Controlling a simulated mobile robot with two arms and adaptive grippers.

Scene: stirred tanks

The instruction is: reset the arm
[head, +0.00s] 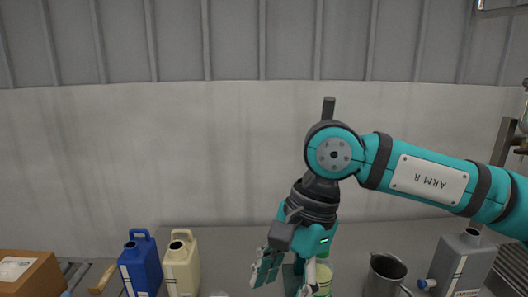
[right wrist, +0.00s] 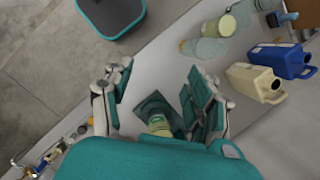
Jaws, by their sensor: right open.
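A yellow-green bottle (head: 324,278) stands close beside the gripper in the head view. My left gripper is in neither view.
A blue jug (head: 140,265) and a cream jug (head: 181,266) stand left of the gripper, with a cardboard box (head: 30,272) farther left. A metal pitcher (head: 384,277) and a grey canister (head: 460,265) stand to the right. A clear bottle (right wrist: 203,49) lies beyond the fingers.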

